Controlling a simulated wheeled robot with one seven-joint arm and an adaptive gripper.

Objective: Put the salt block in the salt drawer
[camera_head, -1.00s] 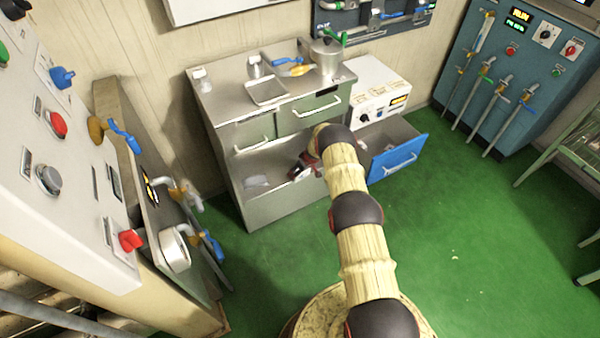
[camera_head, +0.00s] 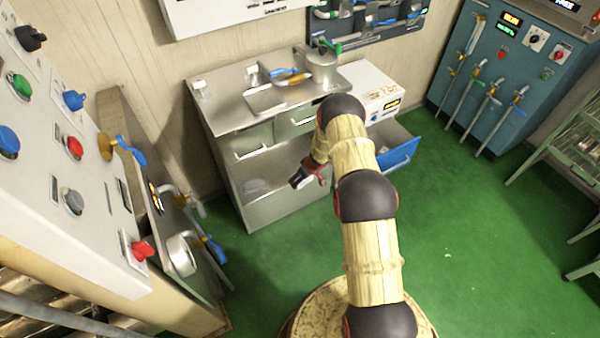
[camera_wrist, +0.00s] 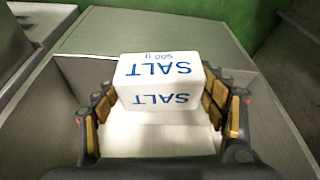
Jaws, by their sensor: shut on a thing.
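The salt block (camera_wrist: 155,82) is white with blue "SALT" and "500 g" lettering, upside down in the wrist view. My gripper (camera_wrist: 160,105) is shut on it, with a finger pad at each side. In the head view my gripper (camera_head: 308,176) is in front of the steel cabinet's open lower shelf; the block cannot be made out there. A drawer with a blue front (camera_head: 401,155) stands open at the right of the cabinet, right of my gripper. My arm hides its left part. I cannot read a label on it.
The steel cabinet (camera_head: 225,112) carries a tray (camera_head: 265,101), a pot (camera_head: 322,70) and tools. A white unit (camera_head: 370,85) stands above the blue drawer. A control panel (camera_head: 65,180) rises at left. The green floor (camera_head: 480,245) at right is clear.

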